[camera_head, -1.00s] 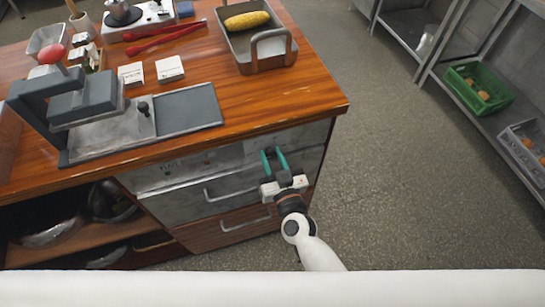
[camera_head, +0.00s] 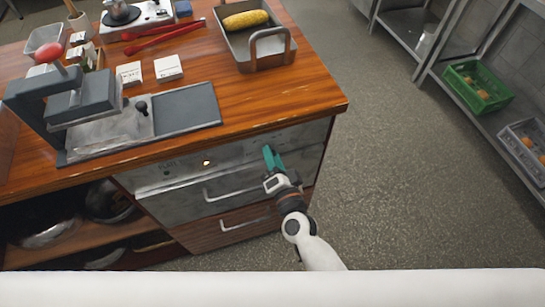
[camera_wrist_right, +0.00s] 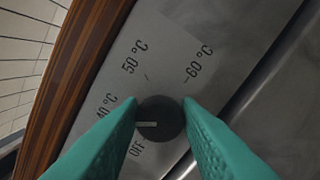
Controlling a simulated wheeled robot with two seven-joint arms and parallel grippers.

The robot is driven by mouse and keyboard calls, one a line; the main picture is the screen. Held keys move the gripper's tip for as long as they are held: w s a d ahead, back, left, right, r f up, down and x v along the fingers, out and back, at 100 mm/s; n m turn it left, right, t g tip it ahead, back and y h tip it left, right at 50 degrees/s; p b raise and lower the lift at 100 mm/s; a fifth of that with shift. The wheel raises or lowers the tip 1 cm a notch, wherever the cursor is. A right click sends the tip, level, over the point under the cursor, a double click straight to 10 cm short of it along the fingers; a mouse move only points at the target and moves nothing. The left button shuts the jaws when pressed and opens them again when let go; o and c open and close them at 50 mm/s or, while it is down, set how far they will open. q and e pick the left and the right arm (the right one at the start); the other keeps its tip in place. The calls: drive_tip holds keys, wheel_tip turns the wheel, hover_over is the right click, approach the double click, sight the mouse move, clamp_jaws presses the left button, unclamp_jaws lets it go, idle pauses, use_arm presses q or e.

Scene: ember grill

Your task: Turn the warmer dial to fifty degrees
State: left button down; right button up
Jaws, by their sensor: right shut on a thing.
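The warmer dial (camera_wrist_right: 170,112) is a dark round knob on the metal panel in the right wrist view. Its pale pointer line faces left, between the OFF and 40 °C marks. The 50 °C mark (camera_wrist_right: 135,57) and the 60 °C mark (camera_wrist_right: 198,65) show above it. My right gripper (camera_wrist_right: 160,112) has its green fingers shut on the dial, one on each side. In the head view the right gripper (camera_head: 272,156) is turned at the counter's front panel and hides the dial. My left gripper is not in view.
A small lamp (camera_head: 206,163) glows on the metal front panel (camera_head: 160,176), left of my gripper. Drawer handles (camera_head: 232,194) stick out below. The wooden counter top (camera_head: 300,95) overhangs the panel, with a corn tray (camera_head: 270,64) on it. Floor to the right is clear.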

drive_tip(key=m+b, duration=0.1)
drive_tip(key=m, duration=0.3)
drive_tip(key=m+b, duration=0.1)
drive_tip(key=m, duration=0.7)
drive_tip(key=shift+f+b, duration=0.25)
drive_tip(key=shift+b, duration=0.15)
drive_tip(key=shift+m, duration=0.3)
drive_tip(key=o, duration=0.9)
drive_tip(key=shift+o, duration=0.2)
drive_tip(key=b+v, duration=0.2)
drive_tip(key=v, duration=1)
